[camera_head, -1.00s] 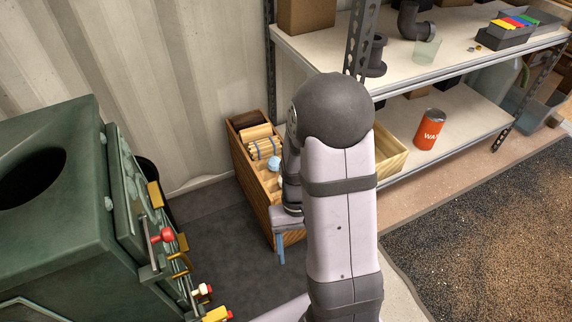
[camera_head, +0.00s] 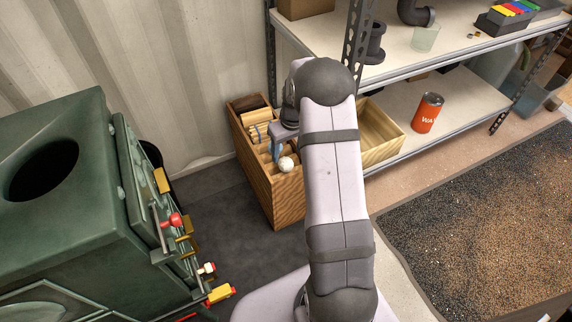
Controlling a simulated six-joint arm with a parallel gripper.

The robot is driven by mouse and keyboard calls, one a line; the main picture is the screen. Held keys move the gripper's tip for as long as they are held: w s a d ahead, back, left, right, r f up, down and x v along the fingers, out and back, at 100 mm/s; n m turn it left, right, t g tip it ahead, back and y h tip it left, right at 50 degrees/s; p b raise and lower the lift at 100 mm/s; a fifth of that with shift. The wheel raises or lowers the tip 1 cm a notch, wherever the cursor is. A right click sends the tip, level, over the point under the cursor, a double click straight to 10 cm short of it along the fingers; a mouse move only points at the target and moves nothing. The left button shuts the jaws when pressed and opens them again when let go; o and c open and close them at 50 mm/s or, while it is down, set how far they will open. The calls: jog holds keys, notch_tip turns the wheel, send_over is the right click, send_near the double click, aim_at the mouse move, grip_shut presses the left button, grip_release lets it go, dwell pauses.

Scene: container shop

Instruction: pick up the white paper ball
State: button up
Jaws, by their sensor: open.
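A small white paper ball (camera_head: 286,164) lies in the wooden box (camera_head: 288,203), near its front end. My gripper (camera_head: 276,153) is over the box, just up and left of the ball in the picture. Its bluish fingers point down into the box and are open, with nothing seen between them. Whether a finger touches the ball I cannot tell. My arm hides the right side of the box.
Wrapped light-brown bundles (camera_head: 258,119) fill the back of the box. A second wooden bin (camera_head: 388,152) stands to the right. A metal shelf (camera_head: 468,113) holds a red-orange can (camera_head: 427,113). A green machine (camera_head: 60,235) stands left.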

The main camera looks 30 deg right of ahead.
aim_at(286, 159)
jog(key=shift+w+f+b, duration=0.25)
jog(key=shift+f+b, duration=0.15)
jog(key=shift+f, duration=0.75)
jog(key=shift+w+f+b, duration=0.2)
jog(key=shift+f+b, duration=0.15)
jog(key=shift+f, duration=0.75)
jog(key=shift+w+f+b, duration=0.25)
jog(key=shift+f+b, duration=0.15)
jog(key=shift+f, duration=0.75)
jog(key=c, duration=1.1)
